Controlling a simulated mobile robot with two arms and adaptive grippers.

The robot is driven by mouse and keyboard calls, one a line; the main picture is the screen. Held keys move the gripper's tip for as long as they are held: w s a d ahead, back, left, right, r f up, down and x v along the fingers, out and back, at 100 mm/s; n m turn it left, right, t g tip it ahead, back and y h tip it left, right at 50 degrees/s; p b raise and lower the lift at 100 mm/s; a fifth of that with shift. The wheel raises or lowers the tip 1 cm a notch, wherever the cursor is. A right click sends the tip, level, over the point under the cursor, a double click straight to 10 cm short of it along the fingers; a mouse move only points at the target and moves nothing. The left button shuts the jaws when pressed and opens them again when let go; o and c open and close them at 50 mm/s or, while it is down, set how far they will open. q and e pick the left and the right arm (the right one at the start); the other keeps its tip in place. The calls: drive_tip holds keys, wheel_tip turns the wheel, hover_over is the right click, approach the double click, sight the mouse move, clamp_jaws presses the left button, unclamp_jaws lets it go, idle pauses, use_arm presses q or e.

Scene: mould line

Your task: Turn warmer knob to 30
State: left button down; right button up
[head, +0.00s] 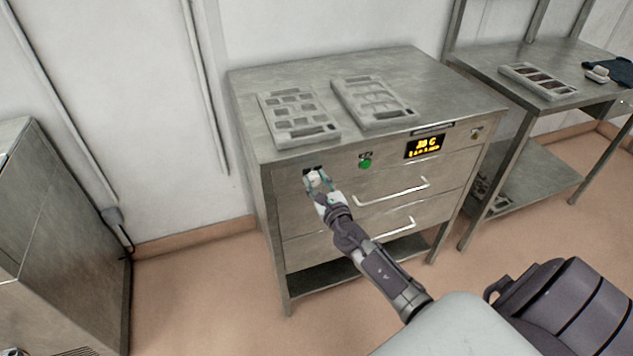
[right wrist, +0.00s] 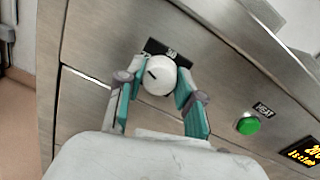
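The warmer knob (right wrist: 160,75) is a round white dial with a dark pointer mark on the upper left of the cabinet front. In the right wrist view its pointer aims to the upper left. My right gripper (right wrist: 160,87) has its teal fingers on both sides of the knob and appears shut on it. In the head view the right gripper (head: 318,180) hides most of the knob. The display (head: 424,146) glows with orange characters on the cabinet's right side; I cannot read its number surely. My left gripper is not in view.
A green button (head: 365,163) sits between the knob and the display. Two drawer handles (head: 392,191) stick out below. Two grey mould trays (head: 298,117) lie on the cabinet top (head: 440,84). A steel table (head: 500,55) stands at the right.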

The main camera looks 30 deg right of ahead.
drive_tip(key=shift+c, duration=1.4)
drive_tip(key=shift+f+m+b, duration=0.15)
drive_tip(key=shift+m+b, duration=0.6)
drive_tip(key=shift+m, duration=0.35)
drive_tip(key=m+b, duration=0.2)
drive_tip(key=m, duration=0.1)
drive_tip(key=shift+m, duration=0.4)
drive_tip(key=m+b, duration=0.1)
drive_tip(key=m, duration=0.3)
drive_tip(key=shift+b, duration=0.35)
drive_tip(key=shift+m+t+b, duration=0.3)
drive_tip(key=shift+m+b, duration=0.15)
drive_tip(key=shift+m, duration=1.45)
drive_tip(key=shift+m+h, duration=0.3)
drive_tip(key=shift+h, duration=0.1)
